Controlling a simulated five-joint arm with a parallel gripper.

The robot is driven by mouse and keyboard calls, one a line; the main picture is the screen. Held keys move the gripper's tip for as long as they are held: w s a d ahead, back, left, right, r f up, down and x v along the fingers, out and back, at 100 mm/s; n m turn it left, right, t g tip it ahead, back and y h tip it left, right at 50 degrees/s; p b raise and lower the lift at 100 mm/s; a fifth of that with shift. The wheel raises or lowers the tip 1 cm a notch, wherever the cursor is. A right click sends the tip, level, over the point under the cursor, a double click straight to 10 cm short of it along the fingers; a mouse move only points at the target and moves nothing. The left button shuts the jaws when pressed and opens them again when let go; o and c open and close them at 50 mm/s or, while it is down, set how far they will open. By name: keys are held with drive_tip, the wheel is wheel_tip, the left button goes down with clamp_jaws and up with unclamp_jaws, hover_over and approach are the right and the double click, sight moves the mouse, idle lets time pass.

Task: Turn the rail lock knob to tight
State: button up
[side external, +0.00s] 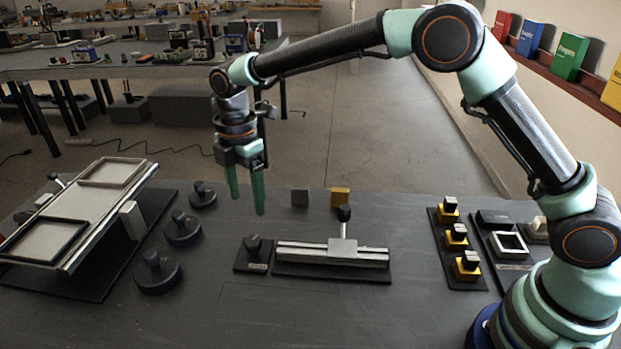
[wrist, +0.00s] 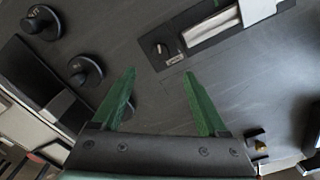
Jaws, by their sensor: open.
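A small black knob (side external: 253,244) stands on a dark labelled plate at the left end of a silver rail (side external: 300,251); I take it to be the rail lock knob. The label is too small to read. In the wrist view the knob (wrist: 161,48) lies just beyond my fingertips, beside the rail (wrist: 212,30). A grey carriage (side external: 342,248) with a black ball-topped handle (side external: 344,213) sits on the rail. My gripper (side external: 247,204) points down, open and empty, above the table and apart from the knob. Its two green fingers also show in the wrist view (wrist: 158,74).
Several round black knobs (side external: 183,229) stand left of the plate, beside a tilted frame rack (side external: 75,210). Yellow-based switches (side external: 456,237) are at right. The front table is clear.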

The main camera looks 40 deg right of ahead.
sight(253, 240)
wheel_tip(253, 240, down, 11)
drive_tip(key=shift+r, duration=0.1)
idle(0.3)
clamp_jaws()
